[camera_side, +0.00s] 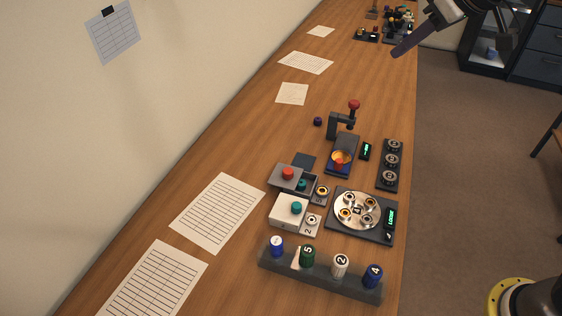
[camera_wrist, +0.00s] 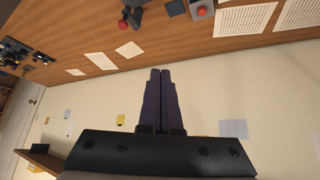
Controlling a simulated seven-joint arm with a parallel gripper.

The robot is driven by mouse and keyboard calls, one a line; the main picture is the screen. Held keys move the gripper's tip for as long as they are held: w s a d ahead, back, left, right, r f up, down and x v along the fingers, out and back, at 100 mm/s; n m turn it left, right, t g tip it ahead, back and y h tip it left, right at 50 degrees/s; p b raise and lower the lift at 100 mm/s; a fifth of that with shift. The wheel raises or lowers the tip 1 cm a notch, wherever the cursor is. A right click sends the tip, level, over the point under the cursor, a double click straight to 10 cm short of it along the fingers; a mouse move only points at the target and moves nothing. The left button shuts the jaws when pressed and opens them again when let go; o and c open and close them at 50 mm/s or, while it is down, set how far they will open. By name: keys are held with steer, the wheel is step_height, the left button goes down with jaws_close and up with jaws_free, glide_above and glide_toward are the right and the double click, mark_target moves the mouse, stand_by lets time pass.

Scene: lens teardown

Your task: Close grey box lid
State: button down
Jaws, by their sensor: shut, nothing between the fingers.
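The grey box (camera_side: 311,190) sits mid-table in the side view. Its grey lid (camera_side: 275,174) with a red knob (camera_side: 288,173) lies toward the left of the box, leaving the right part of the box open. A small teal thing (camera_side: 302,184) shows inside. In the wrist view, a grey piece with a red knob (camera_wrist: 203,12) at the top edge looks like this lid. My gripper (camera_side: 396,54) is shut and empty, high at the upper right, far from the box. Its dark purple fingers (camera_wrist: 160,72) are pressed together in the wrist view.
A white box (camera_side: 284,214) with a teal knob stands just in front of the grey box. A press with a red ball (camera_side: 354,104) stands behind it. A round tray (camera_side: 358,210) is at right, and a rack of numbered cylinders (camera_side: 320,280) in front. Paper sheets lie left.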

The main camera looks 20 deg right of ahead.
steer(key=w+a+f+n, duration=0.1)
steer(key=w+a+f, duration=0.35)
steer(key=w, duration=0.25)
steer(key=n+g, duration=0.2)
steer(key=g, duration=0.2)
glide_above(277, 171)
step_height(277, 171, down, 20)
steer(key=x, duration=0.9)
steer(key=shift+a+f, duration=0.1)
steer(key=shift+f, duration=0.25)
steer(key=shift+s+d+r, duration=0.2)
steer(key=shift+s+d, duration=0.05)
steer(key=shift+s, duration=0.1)
steer(key=shift+s+d, duration=0.35)
steer(key=shift+s, duration=0.35)
steer(key=shift+s+d, duration=0.4)
steer(key=shift+s, duration=0.25)
